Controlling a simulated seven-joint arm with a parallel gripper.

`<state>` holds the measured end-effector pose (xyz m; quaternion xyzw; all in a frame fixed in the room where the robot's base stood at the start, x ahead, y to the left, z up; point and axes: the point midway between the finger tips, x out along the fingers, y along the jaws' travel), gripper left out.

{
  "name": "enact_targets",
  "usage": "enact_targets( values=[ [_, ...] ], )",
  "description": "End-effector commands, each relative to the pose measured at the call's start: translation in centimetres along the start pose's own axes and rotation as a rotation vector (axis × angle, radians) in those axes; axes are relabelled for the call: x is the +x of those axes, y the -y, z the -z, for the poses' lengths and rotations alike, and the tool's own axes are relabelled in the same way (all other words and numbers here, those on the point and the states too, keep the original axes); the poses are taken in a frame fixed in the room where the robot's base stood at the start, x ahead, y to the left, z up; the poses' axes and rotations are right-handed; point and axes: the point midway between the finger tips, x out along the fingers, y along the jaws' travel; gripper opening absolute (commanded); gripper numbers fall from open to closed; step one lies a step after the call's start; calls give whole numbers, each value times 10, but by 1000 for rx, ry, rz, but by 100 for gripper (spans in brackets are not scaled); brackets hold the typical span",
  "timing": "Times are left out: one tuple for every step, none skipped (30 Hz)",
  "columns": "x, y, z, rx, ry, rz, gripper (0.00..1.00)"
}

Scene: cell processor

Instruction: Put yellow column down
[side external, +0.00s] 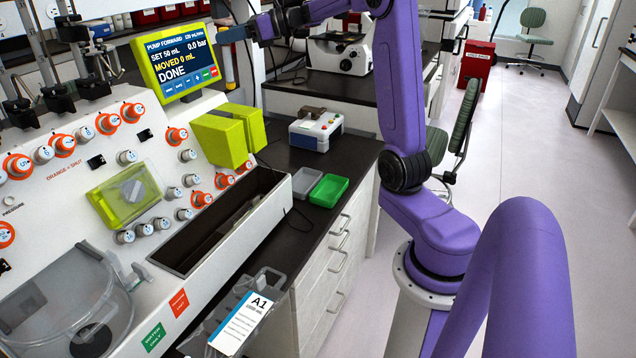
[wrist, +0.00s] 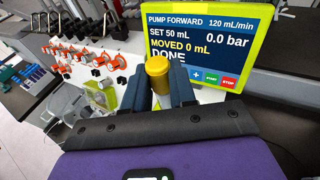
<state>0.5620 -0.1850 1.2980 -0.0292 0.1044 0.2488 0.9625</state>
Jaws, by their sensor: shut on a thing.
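The yellow column (wrist: 157,72) shows in the wrist view as a short yellow cylinder with a round end towards the camera. It sits between the two blue-grey fingers of my gripper (wrist: 160,92), which is shut on it. In the side external view my gripper (side external: 234,34) is at the top, beside the upper right of the pump screen. A narrow yellow-orange upright piece (side external: 229,68) shows below the fingers there, probably the column. Its lower end is hard to make out, so I cannot tell whether it touches anything.
The pump screen (side external: 176,60) reads DONE and stands close to my gripper. Below are a yellow-green block (side external: 222,140), a white panel of orange and white knobs (side external: 75,165), a long dark trough (side external: 215,225), and grey (side external: 305,181) and green (side external: 329,190) trays. Dark bench top (side external: 350,160) is free at right.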

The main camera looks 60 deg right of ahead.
Motion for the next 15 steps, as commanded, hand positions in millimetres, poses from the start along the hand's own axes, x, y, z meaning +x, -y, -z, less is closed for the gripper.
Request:
enact_targets(
  values=[
    [-4, 4, 3, 8, -3, 22, 0],
    [-7, 5, 3, 11, -3, 34, 0],
    [-10, 7, 3, 15, -3, 48, 0],
    [-12, 9, 4, 17, -3, 61, 0],
    [-15, 11, 4, 19, -2, 74, 0],
    [-19, 13, 4, 23, -2, 92, 0],
    [-22, 14, 4, 26, -2, 106, 0],
    [-25, 16, 5, 30, -2, 121, 0],
    [-30, 18, 5, 34, -1, 142, 0],
    [-34, 20, 5, 37, -1, 160, 0],
    [-38, 21, 6, 41, -1, 176, 0],
    [-43, 23, 7, 46, -1, 199, 0],
    [-47, 24, 7, 49, -1, 216, 0],
    [-51, 25, 7, 53, -1, 234, 0],
    [-56, 26, 8, 58, 0, 255, 0]
  ],
)
